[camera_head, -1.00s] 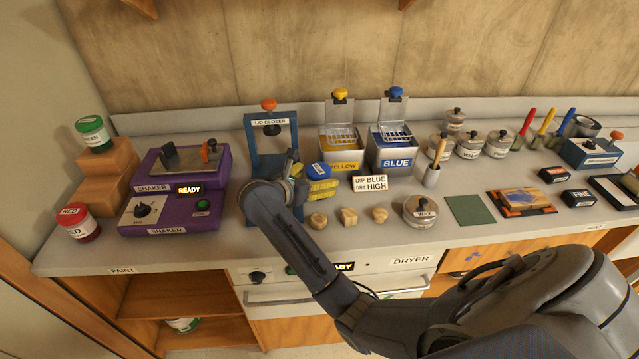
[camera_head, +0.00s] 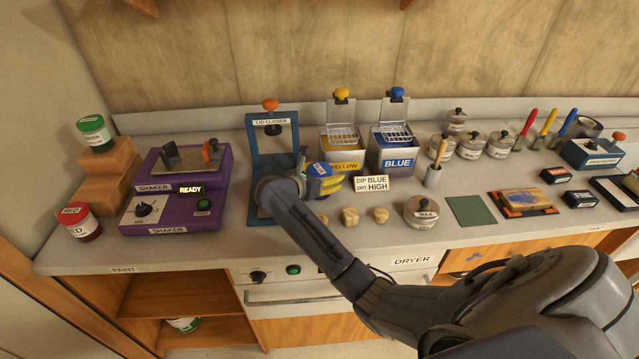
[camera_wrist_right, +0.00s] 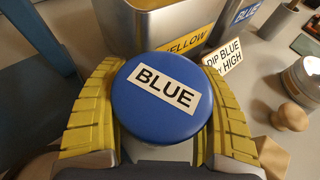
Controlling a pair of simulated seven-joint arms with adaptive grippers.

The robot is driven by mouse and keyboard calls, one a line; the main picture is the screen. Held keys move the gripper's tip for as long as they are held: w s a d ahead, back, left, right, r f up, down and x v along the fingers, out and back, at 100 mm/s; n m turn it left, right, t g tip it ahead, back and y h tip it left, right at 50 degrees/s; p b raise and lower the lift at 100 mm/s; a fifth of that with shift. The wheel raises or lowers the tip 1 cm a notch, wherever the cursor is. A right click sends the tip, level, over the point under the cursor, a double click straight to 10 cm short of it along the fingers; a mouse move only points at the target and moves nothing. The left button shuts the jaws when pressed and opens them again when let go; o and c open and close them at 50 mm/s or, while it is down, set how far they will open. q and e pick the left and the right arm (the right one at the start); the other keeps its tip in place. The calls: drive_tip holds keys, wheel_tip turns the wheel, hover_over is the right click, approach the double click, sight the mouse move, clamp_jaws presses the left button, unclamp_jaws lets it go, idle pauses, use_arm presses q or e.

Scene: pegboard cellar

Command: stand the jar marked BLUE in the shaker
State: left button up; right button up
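The jar marked BLUE, with a round blue lid (camera_head: 319,169), stands on the bench between the lid closer and the yellow tin; its lid fills the middle of the right wrist view (camera_wrist_right: 162,97). My right gripper (camera_head: 325,180) has its yellow fingers on both sides of this jar, close against the lid's edges. The lid hides the finger pads, so I cannot tell whether they press on the jar. The purple shaker (camera_head: 150,228) is at the left, with a grey top plate, an orange knob and a display reading READY. My left gripper is not in view.
The blue lid closer (camera_head: 262,150) stands between the shaker and the jar. Yellow (camera_head: 341,165) and blue (camera_head: 391,150) tins are behind right. Wooden knobs (camera_head: 350,216) lie in front. A red jar (camera_head: 80,222) and green jar (camera_head: 94,132) are at the left.

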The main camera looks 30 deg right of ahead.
clamp_jaws()
drive_tip(key=shift+r, duration=0.1)
idle(0.4)
